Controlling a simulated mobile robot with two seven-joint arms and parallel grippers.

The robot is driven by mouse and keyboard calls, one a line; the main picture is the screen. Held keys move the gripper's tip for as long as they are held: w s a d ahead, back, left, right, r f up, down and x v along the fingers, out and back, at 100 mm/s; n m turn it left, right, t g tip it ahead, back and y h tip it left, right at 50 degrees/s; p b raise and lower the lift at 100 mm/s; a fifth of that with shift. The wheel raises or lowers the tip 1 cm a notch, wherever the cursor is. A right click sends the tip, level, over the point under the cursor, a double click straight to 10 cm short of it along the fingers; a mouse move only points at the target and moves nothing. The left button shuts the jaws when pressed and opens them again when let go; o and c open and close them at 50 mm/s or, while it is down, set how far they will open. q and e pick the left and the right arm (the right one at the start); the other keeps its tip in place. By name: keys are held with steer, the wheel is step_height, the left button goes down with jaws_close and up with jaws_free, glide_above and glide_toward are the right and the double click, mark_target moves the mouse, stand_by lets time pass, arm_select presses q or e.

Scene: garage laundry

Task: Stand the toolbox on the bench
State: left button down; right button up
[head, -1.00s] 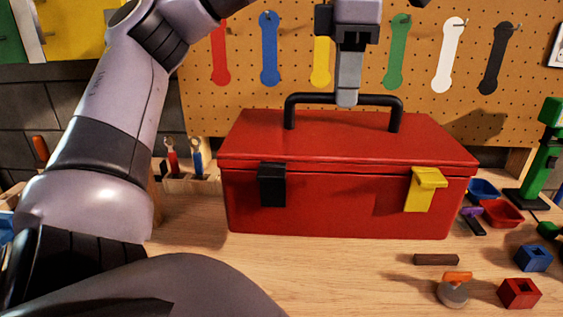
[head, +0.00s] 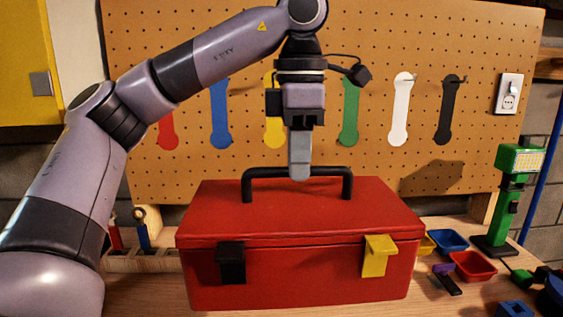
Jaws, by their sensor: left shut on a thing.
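The red toolbox (head: 298,222) stands upright on the wooden bench (head: 140,290) in the middle of the head view. It has a black handle (head: 330,172) on top, a black latch (head: 231,263) at the left and a yellow latch (head: 379,256) at the right. My left gripper (head: 300,172) points down from above and is shut on the handle near its middle. The far finger is hidden behind the near one. I cannot tell whether the toolbox's underside touches the bench. My right gripper is not in view.
A pegboard (head: 430,130) with coloured wrench shapes stands behind. A wooden rack (head: 150,262) with tools is at the left. At the right are a blue tray (head: 448,241), a red tray (head: 473,266), a green lamp (head: 516,170) and a blue block (head: 515,309).

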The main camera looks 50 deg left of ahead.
arm_select(q)
step_height(320, 180, down, 3)
steer(key=shift+f, duration=0.2)
step_height(320, 180, down, 10)
steer(key=b, duration=0.4)
steer(key=shift+r+b, duration=0.25)
steer(key=shift+b, duration=0.05)
steer(key=shift+f, duration=2.3)
steer(key=c, duration=1.2)
jaws_free()
steer(key=shift+f+b, duration=0.1)
steer(key=shift+b, duration=0.2)
steer(key=shift+o, duration=0.5)
